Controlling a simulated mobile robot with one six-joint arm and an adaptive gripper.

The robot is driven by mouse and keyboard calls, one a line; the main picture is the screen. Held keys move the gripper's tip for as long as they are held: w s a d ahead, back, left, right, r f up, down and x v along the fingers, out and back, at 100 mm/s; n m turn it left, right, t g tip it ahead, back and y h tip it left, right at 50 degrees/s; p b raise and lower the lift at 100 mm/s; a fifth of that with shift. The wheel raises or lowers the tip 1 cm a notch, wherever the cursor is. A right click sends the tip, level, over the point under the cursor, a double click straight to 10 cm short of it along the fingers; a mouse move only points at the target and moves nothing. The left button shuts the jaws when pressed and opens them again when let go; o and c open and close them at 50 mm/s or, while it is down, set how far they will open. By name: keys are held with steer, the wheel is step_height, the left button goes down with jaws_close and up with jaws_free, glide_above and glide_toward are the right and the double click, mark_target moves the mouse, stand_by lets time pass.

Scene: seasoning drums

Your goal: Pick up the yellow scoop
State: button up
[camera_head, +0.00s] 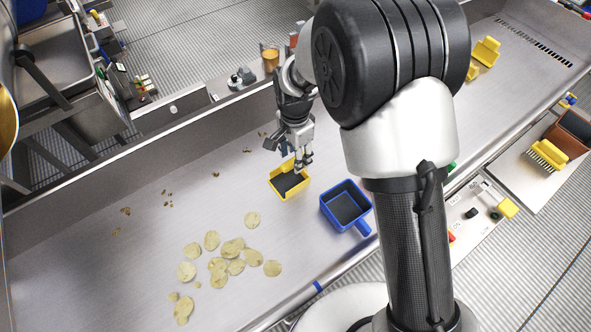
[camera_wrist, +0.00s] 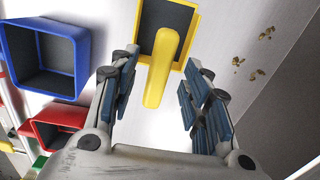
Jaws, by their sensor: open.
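The yellow scoop (camera_head: 289,181) lies on the metal tray surface in the head view, with a dark inside. In the wrist view the scoop (camera_wrist: 157,60) has its handle pointing toward my gripper, lying between the two fingers. My gripper (camera_head: 300,158) is just above the scoop's rear side in the head view. In the wrist view my gripper (camera_wrist: 160,90) is open, with one finger on each side of the handle and gaps on both sides. Whether the fingers are level with the handle I cannot tell.
A blue scoop (camera_head: 346,205) lies close to the right of the yellow one. A red scoop (camera_wrist: 55,128) shows in the wrist view. Several chips (camera_head: 232,248) lie at the front left of the metal tray (camera_head: 90,240). A raised wall (camera_head: 120,165) runs along its back.

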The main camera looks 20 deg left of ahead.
step_height(320, 180, down, 3)
steer(key=shift+r, duration=0.1)
steer(key=shift+r, duration=0.1)
steer(key=shift+c, duration=0.2)
jaws_close()
